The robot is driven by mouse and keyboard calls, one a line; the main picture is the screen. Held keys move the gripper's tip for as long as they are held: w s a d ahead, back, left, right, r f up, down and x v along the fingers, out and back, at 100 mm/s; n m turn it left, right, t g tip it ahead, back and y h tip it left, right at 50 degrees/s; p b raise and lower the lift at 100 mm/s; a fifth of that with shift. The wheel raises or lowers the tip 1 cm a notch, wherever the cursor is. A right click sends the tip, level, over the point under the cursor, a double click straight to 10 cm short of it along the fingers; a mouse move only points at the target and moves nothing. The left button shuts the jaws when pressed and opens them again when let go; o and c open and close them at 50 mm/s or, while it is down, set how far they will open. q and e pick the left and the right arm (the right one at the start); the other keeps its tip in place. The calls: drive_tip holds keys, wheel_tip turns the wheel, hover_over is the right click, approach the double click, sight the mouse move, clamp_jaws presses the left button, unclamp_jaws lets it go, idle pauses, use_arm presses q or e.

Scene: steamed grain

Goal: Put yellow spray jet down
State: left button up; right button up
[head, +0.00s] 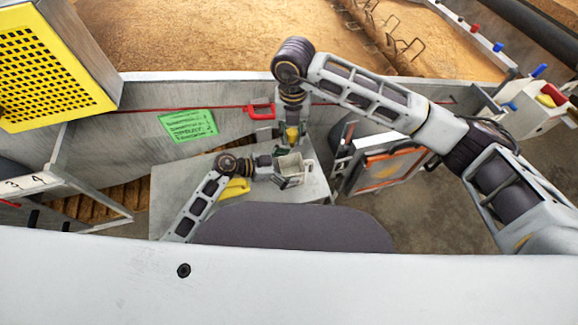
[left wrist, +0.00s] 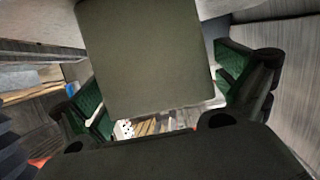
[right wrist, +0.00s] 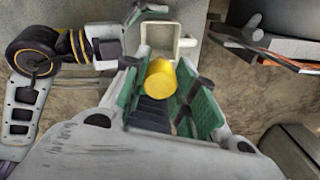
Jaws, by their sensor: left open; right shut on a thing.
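The yellow spray jet (right wrist: 161,78) shows as a yellow round end between the green pads of my right gripper (right wrist: 170,92), which is shut on it. In the head view my right gripper (head: 291,137) hangs down with the yellow piece (head: 292,133) above the far part of the grey table (head: 318,186). My left gripper (head: 280,163) is open, low over the table, beside a pale square open container (head: 292,176). In the left wrist view a dark flat-faced block (left wrist: 148,55) sits between the green pads of my left gripper (left wrist: 155,95) and hides much behind it.
Another yellow object (head: 234,188) lies on the table, partly behind my left arm. An orange-framed panel (head: 388,168) stands right of the table.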

use_arm(q)
drive_tip(key=c, duration=1.1)
drive_tip(key=shift+c, duration=0.2)
use_arm(e)
drive_tip(key=shift+w+d+f, duration=0.2)
drive_tip(key=shift+d+f, duration=0.3)
drive_tip(key=shift+f, duration=0.2)
drive_tip(key=shift+w+d+f, duration=0.15)
drive_tip(key=shift+d+f, duration=0.35)
drive_tip(key=shift+f, duration=0.15)
